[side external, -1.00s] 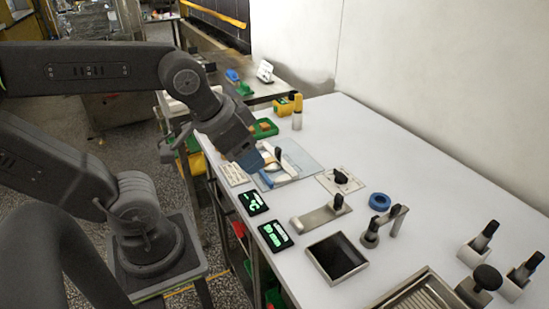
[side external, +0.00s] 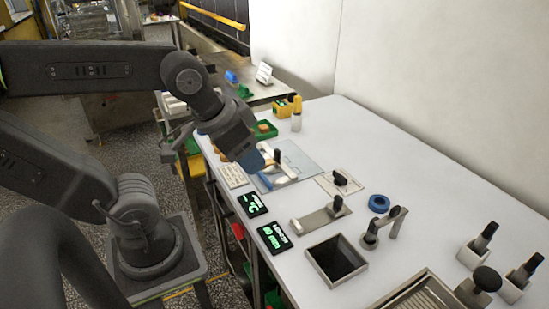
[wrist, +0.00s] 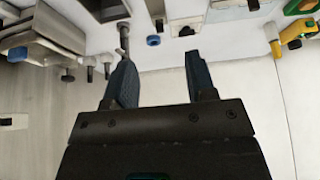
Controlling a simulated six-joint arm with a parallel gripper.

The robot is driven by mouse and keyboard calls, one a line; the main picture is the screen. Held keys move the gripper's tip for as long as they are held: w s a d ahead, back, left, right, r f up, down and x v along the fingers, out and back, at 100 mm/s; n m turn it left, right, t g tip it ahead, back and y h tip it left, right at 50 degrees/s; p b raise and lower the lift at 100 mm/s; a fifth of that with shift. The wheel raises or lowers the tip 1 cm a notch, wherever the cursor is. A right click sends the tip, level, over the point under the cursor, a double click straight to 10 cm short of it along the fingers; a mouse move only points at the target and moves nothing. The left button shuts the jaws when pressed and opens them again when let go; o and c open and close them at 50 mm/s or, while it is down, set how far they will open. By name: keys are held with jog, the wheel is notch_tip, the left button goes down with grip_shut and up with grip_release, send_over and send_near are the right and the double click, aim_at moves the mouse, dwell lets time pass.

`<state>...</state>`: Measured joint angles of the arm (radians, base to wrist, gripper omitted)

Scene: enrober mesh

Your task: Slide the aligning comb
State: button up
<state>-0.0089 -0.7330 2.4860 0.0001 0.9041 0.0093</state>
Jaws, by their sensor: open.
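I cannot tell for certain which piece is the aligning comb. A white piece with a small upright dark knob (side external: 277,156) lies on a pale clear plate (side external: 307,160), with a blue part (side external: 266,181) beside it. My gripper (side external: 256,164) is over the left part of this plate in the side external view, its blue fingers partly hiding what is there. In the wrist view my gripper (wrist: 164,78) has its two fingers apart, with nothing between them. I cannot tell whether the fingers touch anything.
Right of the plate are a framed card with a black knob (side external: 339,178), a metal strip with a black knob (side external: 322,217), a blue ring (side external: 379,204) and a dark square well (side external: 337,260). Two displays (side external: 252,205) line the front edge.

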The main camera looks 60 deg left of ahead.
jog(key=w+a+r+g, duration=0.1)
jog(key=w+a+g, duration=0.1)
jog(key=w+a, duration=0.3)
jog(key=g, duration=0.4)
send_over(277, 150)
notch_tip(277, 150, down, 8)
notch_tip(277, 150, down, 13)
jog(key=shift+r, duration=0.15)
jog(key=shift+c, duration=0.3)
grip_shut()
